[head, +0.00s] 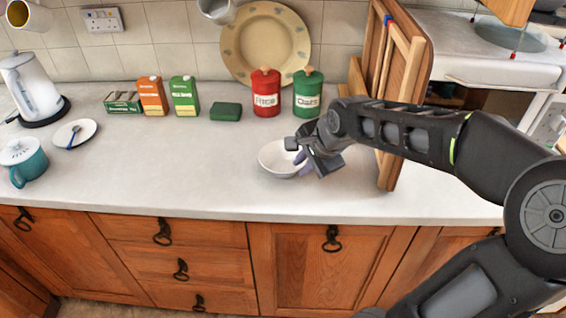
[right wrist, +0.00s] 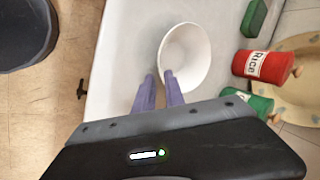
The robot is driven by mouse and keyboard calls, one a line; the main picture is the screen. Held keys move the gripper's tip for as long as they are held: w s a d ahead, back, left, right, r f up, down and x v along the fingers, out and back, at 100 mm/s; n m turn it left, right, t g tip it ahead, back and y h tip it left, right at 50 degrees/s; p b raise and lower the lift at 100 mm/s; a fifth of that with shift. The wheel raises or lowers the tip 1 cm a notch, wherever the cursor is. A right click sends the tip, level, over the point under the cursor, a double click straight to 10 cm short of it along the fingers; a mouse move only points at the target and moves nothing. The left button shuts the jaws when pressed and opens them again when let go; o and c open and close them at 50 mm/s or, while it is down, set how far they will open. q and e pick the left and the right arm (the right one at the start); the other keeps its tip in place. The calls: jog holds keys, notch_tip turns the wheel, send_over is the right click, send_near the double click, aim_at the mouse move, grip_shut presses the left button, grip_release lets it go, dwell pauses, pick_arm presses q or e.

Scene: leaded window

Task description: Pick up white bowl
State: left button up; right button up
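The white bowl (head: 277,160) stands upright and empty on the counter, left of my right gripper (head: 301,163) in the head view. The right wrist view shows the bowl (right wrist: 193,55) just beyond the two purple fingertips (right wrist: 159,76). The fingers are apart with a narrow gap between them. One fingertip overlaps the bowl's near edge in that view, and the other is just outside it. I cannot tell whether either finger touches the rim. My left gripper is not in view.
The red Rice tin (head: 266,92) and green Oats tin (head: 307,93) stand behind the bowl. Wooden boards (head: 396,95) lean at the right, close to my right arm. A green block (head: 226,111) lies further left. The counter's front left stretch (head: 150,185) is clear.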

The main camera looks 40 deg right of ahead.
aim_at(297, 170)
jog(key=shift+w+f, duration=0.1)
jog(key=shift+f, duration=0.05)
jog(key=x, duration=0.5)
jog(key=shift+w+a+p, duration=0.1)
jog(key=shift+w+p, duration=0.1)
jog(key=shift+p, duration=0.1)
dwell(0.5)
grip_shut()
dwell(1.1)
notch_tip(297, 170, up, 10)
jog(key=shift+r, duration=0.1)
dwell(0.7)
